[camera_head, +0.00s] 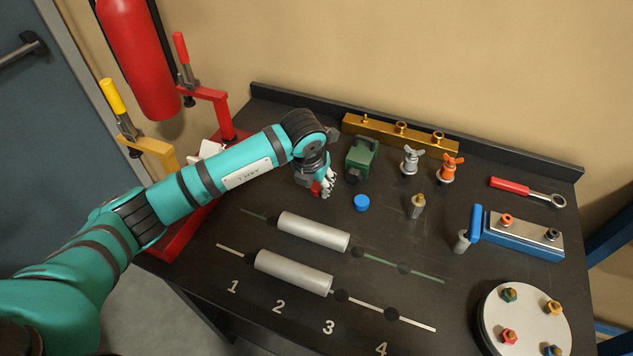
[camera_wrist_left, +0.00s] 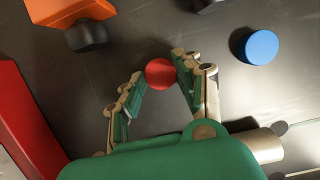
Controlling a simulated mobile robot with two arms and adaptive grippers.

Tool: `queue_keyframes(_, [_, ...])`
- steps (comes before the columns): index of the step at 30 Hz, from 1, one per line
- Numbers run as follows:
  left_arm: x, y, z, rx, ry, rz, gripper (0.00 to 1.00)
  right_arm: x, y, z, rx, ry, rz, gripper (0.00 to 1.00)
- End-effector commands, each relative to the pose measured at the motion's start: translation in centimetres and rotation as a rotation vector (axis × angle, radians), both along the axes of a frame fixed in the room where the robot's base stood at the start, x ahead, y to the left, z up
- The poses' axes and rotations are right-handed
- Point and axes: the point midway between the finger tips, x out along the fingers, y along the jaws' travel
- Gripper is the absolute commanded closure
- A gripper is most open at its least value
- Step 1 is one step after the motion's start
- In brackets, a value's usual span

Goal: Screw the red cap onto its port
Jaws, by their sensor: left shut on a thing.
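The red cap (camera_wrist_left: 160,73) is a small round piece between the fingertips of my left gripper (camera_wrist_left: 162,76) in the left wrist view. The gripper is shut on it. In the head view my left gripper (camera_head: 325,188) points down over the black bench, with a bit of red showing at its fingers; the gap to the bench is hard to judge. A brass manifold (camera_head: 383,129) with several upright ports stands at the back edge. I cannot tell which port belongs to the red cap. My right gripper is not in view.
A blue cap (camera_head: 361,203) lies right of the gripper, near a green pump-like block (camera_head: 361,160). An orange block (camera_wrist_left: 75,12) shows in the wrist view. Two grey cylinders (camera_head: 314,231) (camera_head: 293,272) lie in front. A blue block (camera_head: 517,235) and round plate (camera_head: 530,325) are at right.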

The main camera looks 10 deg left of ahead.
Motion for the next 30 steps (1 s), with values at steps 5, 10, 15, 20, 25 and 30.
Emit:
queue_keyframes(5, [0.0, 0.0, 0.3, 0.000, 0.000, 0.000, 1.00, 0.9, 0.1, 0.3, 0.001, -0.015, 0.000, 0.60])
queue_keyframes(10, [0.0, 0.0, 1.5, 0.000, -0.001, 0.000, 1.00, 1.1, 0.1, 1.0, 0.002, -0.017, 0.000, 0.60])
queue_keyframes(15, [0.0, 0.0, 2.9, 0.000, 0.000, 0.000, 1.00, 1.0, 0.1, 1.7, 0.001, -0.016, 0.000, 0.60])
queue_keyframes(20, [0.0, 0.0, 4.2, 0.000, -0.002, 0.001, 1.00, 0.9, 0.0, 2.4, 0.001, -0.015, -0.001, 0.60])
queue_keyframes(25, [0.0, 0.0, 5.5, 0.000, -0.001, 0.001, 1.00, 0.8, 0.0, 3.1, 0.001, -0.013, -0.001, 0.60])
queue_keyframes(30, [0.0, 0.0, 6.8, 0.000, 0.000, 0.000, 1.00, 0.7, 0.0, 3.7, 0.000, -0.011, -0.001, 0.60])
